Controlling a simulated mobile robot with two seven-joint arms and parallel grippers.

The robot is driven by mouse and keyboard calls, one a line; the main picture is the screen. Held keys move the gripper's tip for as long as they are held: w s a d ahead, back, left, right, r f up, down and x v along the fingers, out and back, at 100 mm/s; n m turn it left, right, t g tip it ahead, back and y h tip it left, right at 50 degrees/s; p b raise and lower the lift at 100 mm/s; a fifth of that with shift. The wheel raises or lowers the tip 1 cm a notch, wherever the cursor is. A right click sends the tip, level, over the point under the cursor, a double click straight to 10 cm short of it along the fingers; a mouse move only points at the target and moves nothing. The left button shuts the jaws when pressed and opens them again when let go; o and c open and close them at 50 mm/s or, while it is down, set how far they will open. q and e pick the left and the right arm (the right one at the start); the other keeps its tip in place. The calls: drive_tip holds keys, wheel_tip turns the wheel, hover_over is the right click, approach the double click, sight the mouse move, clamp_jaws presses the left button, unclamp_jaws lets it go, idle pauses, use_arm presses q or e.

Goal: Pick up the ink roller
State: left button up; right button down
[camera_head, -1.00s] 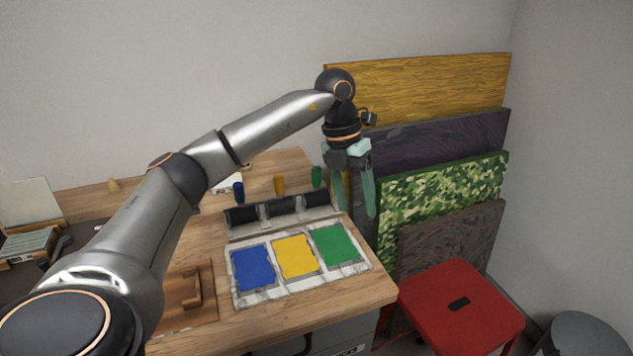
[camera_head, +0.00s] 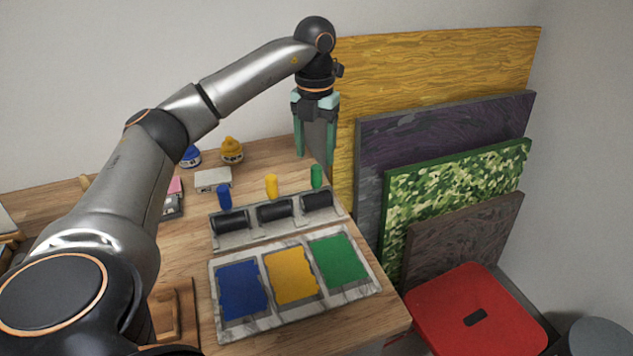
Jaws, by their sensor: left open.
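Three ink rollers with black cylinders lie side by side in a grey rack (camera_head: 262,232) on the wooden table. One has a blue handle (camera_head: 224,197), the middle one a yellow handle (camera_head: 271,187), and the right one a green handle (camera_head: 316,177). The black cylinder (camera_head: 316,200) of the green-handled roller is in the rack's right slot. My left gripper (camera_head: 315,158) is open, pointing down, with nothing between its fingers. In the picture its fingertips are just above the green handle; depth is hard to judge. My right gripper is not in view.
An ink tray (camera_head: 262,258) with blue, yellow and green areas lies in front of the rack. Ink jars (camera_head: 232,150) and a pale block (camera_head: 213,180) stand behind. Large boards (camera_head: 450,190) lean on the right, near a red stool (camera_head: 474,310).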

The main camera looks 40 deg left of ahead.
sight(316, 181)
use_arm(q)
drive_tip(key=f, duration=0.8)
drive_tip(key=shift+s+d, duration=0.15)
drive_tip(key=shift+d, duration=0.2)
drive_tip(key=shift+r, duration=0.1)
clamp_jaws()
